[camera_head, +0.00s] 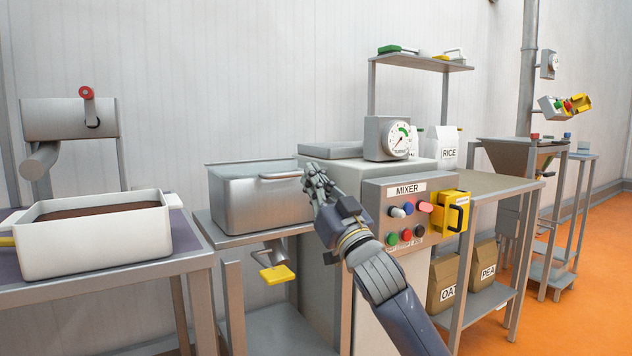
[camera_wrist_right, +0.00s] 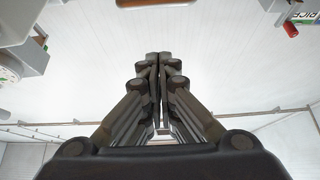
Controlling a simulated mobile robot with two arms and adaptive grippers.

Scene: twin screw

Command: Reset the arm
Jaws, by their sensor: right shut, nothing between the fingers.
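My right arm (camera_head: 385,285) comes in from the bottom right of the head view. Its gripper (camera_head: 315,178) points up and stands in front of the mixer, between the steel tub (camera_head: 255,200) and the mixer's control panel (camera_head: 405,215). The fingers are shut and empty. In the right wrist view the two fingers of my right gripper (camera_wrist_right: 159,60) meet, with nothing between them. Whether the gripper touches the mixer's front edge cannot be told. My left gripper is not in view.
A white bin (camera_head: 95,250) of brown material stands on the left table. A yellow pedal (camera_head: 277,273) sits below the tub. Orange floor (camera_head: 590,265) is open at the right.

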